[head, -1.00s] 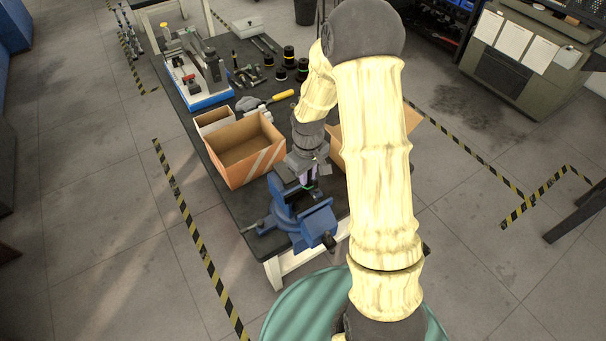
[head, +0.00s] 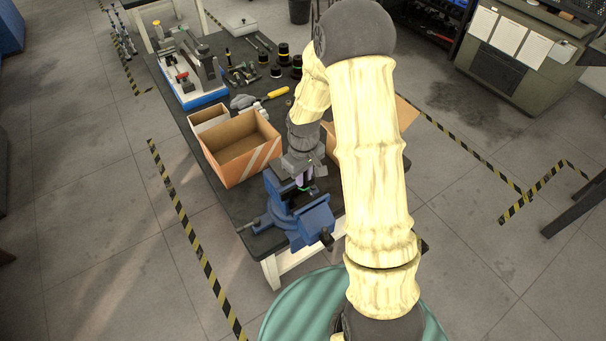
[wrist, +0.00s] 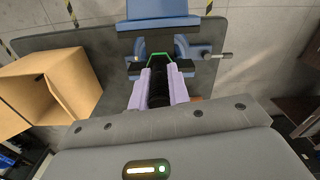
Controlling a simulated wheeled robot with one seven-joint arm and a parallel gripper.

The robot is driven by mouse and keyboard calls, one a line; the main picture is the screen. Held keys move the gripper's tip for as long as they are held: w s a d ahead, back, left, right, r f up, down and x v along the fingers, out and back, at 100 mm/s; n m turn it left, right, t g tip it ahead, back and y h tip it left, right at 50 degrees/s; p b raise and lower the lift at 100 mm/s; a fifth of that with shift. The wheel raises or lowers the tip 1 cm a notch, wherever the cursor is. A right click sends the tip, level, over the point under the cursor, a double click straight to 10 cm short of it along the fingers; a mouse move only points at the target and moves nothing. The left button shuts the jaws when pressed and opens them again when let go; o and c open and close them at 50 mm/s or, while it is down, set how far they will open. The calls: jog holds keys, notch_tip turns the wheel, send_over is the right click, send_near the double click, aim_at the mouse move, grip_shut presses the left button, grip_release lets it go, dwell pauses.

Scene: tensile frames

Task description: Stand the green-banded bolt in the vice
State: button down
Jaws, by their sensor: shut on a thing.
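The blue vice (head: 309,220) stands at the near end of the dark bench, and its blue body also shows at the top of the wrist view (wrist: 158,8). My gripper (head: 305,184) points down at the vice's jaws. In the wrist view its two pale purple fingers (wrist: 161,82) are shut on the green-banded bolt (wrist: 158,88). The bolt has a dark shaft between the fingers, with the green band (wrist: 158,56) at the fingertips, near the vice jaws. I cannot tell whether the bolt's end is between the jaws or above them.
An open cardboard box (head: 270,152) stands close left of my gripper, with a smaller box (head: 208,119) behind it. Another open carton (head: 405,113) is partly hidden by my arm. A yellow-handled tool (head: 277,93), dark cylinders and a blue-based fixture (head: 204,97) lie farther back.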

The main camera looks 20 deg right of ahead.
jog(key=shift+f+b, duration=2.5)
jog(key=shift+f, duration=1.05)
jog(key=c, duration=1.3)
grip_release()
jog(key=shift+o, duration=0.2)
jog(key=shift+r, duration=0.1)
notch_tip(320, 180, up, 17)
jog(key=b, duration=0.2)
jog(key=shift+r+b, duration=0.15)
jog(key=shift+b, duration=0.25)
jog(key=shift+s, duration=0.1)
